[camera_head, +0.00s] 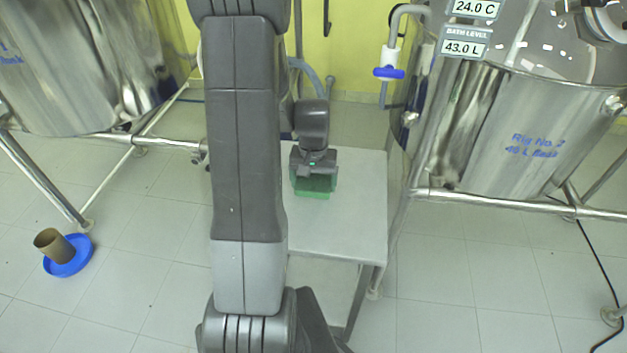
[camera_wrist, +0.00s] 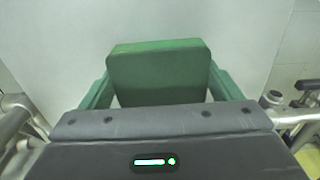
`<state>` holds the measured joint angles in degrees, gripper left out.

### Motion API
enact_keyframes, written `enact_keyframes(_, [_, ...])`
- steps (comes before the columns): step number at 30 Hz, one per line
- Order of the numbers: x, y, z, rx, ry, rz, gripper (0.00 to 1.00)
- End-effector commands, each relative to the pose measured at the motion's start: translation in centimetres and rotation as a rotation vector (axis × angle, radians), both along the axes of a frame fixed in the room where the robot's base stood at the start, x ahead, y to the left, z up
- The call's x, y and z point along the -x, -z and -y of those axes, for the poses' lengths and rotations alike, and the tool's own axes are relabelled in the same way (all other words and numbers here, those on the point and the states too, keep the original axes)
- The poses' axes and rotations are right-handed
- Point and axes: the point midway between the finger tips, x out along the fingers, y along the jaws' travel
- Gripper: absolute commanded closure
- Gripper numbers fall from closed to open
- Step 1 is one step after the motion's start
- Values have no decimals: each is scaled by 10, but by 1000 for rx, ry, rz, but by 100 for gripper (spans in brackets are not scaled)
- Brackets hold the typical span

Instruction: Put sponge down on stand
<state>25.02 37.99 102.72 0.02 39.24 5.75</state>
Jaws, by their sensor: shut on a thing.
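A green sponge (camera_wrist: 158,72) is between the green fingers of my gripper (camera_wrist: 160,95) in the wrist view. My gripper is shut on it. In the head view my gripper (camera_head: 314,184) points down over the grey top of the stand (camera_head: 345,215), and the sponge is hard to tell apart from the green fingers there. The stand's pale surface fills the background behind the sponge in the wrist view. I cannot tell whether the sponge touches the stand's top. My arm hides the stand's left part in the head view.
A steel reactor on a tubular frame (camera_head: 520,140) stands right of the stand, and another reactor (camera_head: 85,70) stands at the left. A blue dish (camera_head: 70,262) with a brown cup (camera_head: 53,246) lies on the floor at left. The stand's front right top is bare.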

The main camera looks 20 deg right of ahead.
Motion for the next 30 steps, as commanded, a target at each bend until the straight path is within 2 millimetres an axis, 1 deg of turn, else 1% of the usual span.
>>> enact_keyframes(4, [0, 4, 0, 0, 0, 0, 40])
enact_keyframes(5, [0, 4, 0, 0, 0, 0, 13])
enact_keyframes(6, [0, 3, 0, 0, 0, 0, 5])
enact_keyframes(7, [0, 3, 0, 0, 0, 0, 0])
enact_keyframes(14, [0, 2, 0, 0, 0, 0, 0])
enact_keyframes(19, [-1, -9, 0, 1, 0, 2, 0])
enact_keyframes(23, [-1, -31, 0, 2, 0, 5, 0])
enact_keyframes(30, [-1, -82, 0, 3, 0, 4, 0])
